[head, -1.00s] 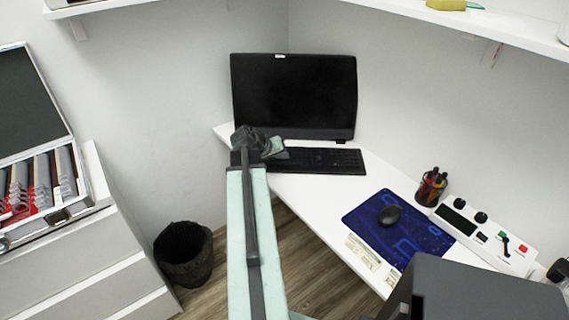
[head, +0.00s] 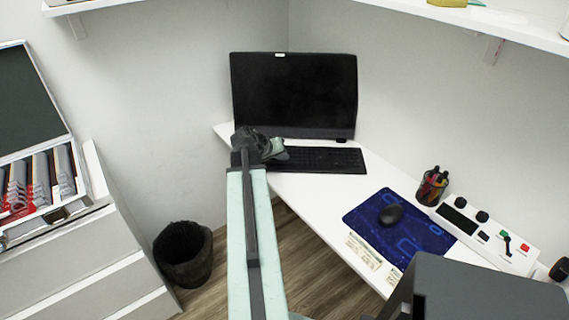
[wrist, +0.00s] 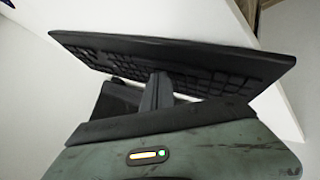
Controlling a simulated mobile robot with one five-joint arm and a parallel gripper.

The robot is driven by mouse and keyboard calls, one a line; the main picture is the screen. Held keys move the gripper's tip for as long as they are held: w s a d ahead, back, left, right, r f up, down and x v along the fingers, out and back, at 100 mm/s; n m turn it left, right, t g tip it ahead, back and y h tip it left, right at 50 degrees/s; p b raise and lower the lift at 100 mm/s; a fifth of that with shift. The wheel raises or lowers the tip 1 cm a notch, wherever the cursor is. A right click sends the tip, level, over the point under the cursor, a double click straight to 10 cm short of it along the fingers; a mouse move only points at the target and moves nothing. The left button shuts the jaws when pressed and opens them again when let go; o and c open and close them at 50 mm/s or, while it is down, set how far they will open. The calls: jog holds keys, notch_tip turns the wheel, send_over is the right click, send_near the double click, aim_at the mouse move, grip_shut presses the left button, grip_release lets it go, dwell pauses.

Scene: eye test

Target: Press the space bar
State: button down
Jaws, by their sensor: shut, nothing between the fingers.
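A black keyboard (head: 322,160) lies on the white corner desk (head: 309,196) in front of the monitor. My arm reaches across to its left end in the head view, hiding that part. My gripper (head: 280,152) is at the keyboard's left part there. In the wrist view the keyboard (wrist: 205,62) stretches across the top, tilted in the picture. My gripper's dark fingers (wrist: 157,92) are together and empty, overlapping the keys in the picture. I cannot tell whether they touch a key. The space bar cannot be made out clearly in either view.
A dark monitor (head: 294,95) stands behind the keyboard. A blue mat (head: 365,222) with a black mouse (head: 391,214), a pen cup (head: 432,187) and a control panel (head: 484,236) are to the right. A dark bin (head: 184,255) stands on the floor.

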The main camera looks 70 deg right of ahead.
aim_at(283, 163)
jog(key=shift+f+b, duration=0.45)
dwell(0.6)
jog(key=shift+r, duration=0.15)
jog(key=shift+r+p, duration=0.75)
jog(key=shift+p, duration=0.15)
notch_tip(283, 163, up, 5)
jog(key=p, duration=0.5)
jog(key=shift+r, duration=0.1)
dwell(0.4)
